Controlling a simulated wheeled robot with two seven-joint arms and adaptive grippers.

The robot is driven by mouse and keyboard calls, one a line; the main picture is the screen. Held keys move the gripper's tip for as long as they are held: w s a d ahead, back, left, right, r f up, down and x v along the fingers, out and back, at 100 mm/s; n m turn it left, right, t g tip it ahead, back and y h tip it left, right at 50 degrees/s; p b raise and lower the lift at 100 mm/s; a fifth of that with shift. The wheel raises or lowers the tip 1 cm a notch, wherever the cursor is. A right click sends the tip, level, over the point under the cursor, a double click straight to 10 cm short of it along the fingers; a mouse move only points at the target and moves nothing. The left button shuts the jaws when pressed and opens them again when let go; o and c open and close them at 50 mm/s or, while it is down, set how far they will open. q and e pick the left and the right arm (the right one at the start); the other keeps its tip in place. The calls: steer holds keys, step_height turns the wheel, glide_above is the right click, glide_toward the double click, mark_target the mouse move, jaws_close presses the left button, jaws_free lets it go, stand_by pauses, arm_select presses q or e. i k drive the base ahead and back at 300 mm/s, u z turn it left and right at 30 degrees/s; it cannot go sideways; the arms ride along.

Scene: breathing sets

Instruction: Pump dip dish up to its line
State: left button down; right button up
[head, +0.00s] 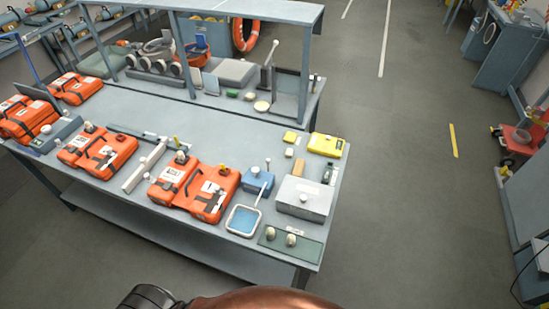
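The dip dish (243,221) is a small square tray with a pale rim and blue liquid in it. It sits near the front edge of the grey bench, right of the orange cases. A marked line inside it is too small to make out. Just behind it stands a blue box (257,181) with a thin upright rod on top, which looks like the pump. A pale thin bar (261,194) slants from near the box toward the dish's rim. Neither of my grippers shows; only copper and black parts of my own body appear at the bottom edge.
Orange cases (209,192) stand left of the dish. A yellow case (325,145) lies behind. A raised shelf (250,10) spans the bench's back.

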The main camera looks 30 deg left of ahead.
mark_target(255, 170)
steer(key=z, duration=0.05)
steer(key=k, duration=0.65)
steer(key=u, duration=0.05)
steer(key=i, duration=1.15)
steer(key=u, duration=0.95)
